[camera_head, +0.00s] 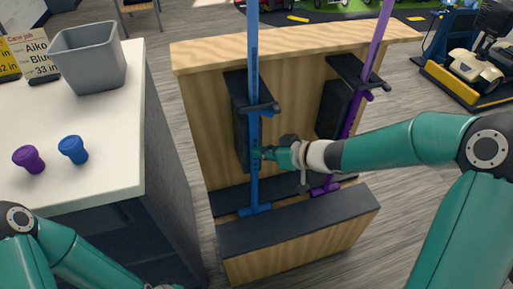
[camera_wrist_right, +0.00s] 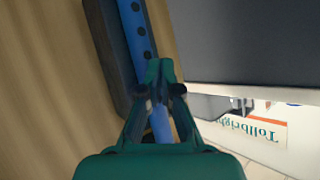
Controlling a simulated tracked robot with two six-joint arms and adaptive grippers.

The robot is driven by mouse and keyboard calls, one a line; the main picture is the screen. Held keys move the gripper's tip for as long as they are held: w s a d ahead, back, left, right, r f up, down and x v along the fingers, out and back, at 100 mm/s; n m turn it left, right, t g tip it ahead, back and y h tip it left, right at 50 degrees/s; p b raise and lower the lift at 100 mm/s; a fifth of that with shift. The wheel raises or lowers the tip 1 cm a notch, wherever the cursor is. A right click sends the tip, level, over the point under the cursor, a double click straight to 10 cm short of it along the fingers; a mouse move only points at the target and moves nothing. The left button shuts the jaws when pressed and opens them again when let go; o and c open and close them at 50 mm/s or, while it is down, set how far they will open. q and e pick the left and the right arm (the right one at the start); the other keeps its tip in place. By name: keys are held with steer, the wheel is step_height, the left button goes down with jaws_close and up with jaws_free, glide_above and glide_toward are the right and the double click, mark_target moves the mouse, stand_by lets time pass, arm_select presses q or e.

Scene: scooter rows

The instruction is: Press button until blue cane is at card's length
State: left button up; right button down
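The blue cane (camera_head: 254,120) stands upright in a wooden rack, its foot low on the dark ledge. Holes run along its shaft, and it shows in the right wrist view (camera_wrist_right: 138,30). The card (camera_head: 36,55) on the white counter reads "Aiko", "Blue", "33 in". My right gripper (camera_head: 260,153) is at the blue cane's lower shaft. In the right wrist view its fingertips (camera_wrist_right: 158,68) are together in front of the shaft. Whether they touch the button, which they hide, I cannot tell.
A purple cane (camera_head: 358,95) leans in the rack (camera_head: 290,48) to the right, behind my right forearm. The white counter (camera_head: 110,150) holds a grey bin (camera_head: 90,58), a purple knob (camera_head: 30,160), a blue knob (camera_head: 73,150) and a yellow card (camera_head: 6,65).

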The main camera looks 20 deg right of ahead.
steer(key=shift+r, duration=0.2)
steer(key=shift+s+d+f, duration=0.1)
steer(key=shift+s, duration=0.8)
steer(key=s, duration=0.5)
steer(key=shift+d+b, duration=0.15)
steer(key=shift+b, duration=0.2)
stand_by(2.2)
